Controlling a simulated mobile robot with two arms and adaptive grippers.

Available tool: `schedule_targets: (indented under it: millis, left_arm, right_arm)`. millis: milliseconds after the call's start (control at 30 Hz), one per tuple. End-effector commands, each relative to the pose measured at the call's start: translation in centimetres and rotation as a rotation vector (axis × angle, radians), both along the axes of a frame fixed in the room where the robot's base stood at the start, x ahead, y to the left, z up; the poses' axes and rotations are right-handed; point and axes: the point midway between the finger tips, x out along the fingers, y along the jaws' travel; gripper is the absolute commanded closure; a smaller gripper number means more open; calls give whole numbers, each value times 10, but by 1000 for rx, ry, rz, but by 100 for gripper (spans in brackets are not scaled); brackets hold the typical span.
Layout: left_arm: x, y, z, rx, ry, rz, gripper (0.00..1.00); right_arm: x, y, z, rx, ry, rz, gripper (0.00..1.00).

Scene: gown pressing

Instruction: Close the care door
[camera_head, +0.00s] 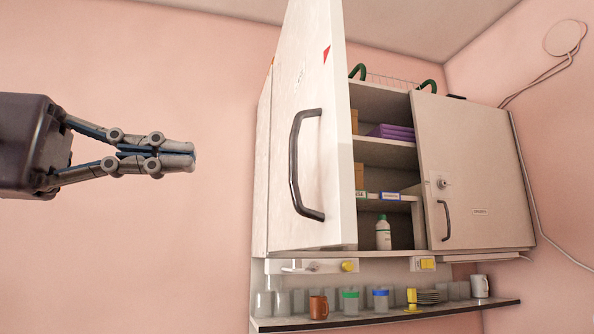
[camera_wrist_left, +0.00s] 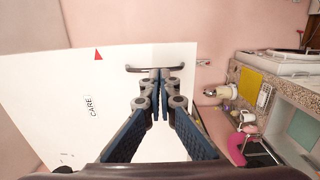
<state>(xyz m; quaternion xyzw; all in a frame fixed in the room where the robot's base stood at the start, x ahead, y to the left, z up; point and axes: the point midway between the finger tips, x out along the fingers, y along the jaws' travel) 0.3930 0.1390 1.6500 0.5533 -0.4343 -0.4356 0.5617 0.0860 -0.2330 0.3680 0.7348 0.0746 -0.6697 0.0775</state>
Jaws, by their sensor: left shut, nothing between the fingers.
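The care door (camera_head: 306,130) is the white left door of the wall cabinet. It stands swung open toward me, with a dark bar handle (camera_head: 301,165) and a small red triangle near its top. In the left wrist view the door (camera_wrist_left: 70,95) reads "CARE", and its handle (camera_wrist_left: 162,69) lies beyond my fingertips. My left gripper (camera_head: 193,156) is shut and empty, to the left of the door and apart from it in the head view. It also shows in the left wrist view (camera_wrist_left: 162,75). My right gripper is not in view.
The right cabinet door (camera_head: 475,170) is shut and has a lock and handle. Open shelves hold purple folded items (camera_head: 392,132) and a white bottle (camera_head: 383,233). Below, a narrow shelf (camera_head: 390,318) carries mugs, glasses and plates.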

Motion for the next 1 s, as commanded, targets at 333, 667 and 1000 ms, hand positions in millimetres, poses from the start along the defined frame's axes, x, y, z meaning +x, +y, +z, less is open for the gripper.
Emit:
schedule_targets:
  millis: [333,667,1000]
  left_arm:
    - [8,-44,1,13,-14,2,100]
    - [25,-109,2,11,-12,2,100]
    - [32,-135,0,9,-11,4,100]
  right_arm:
    - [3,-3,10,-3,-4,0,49]
    - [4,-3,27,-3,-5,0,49]
    - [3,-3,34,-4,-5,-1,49]
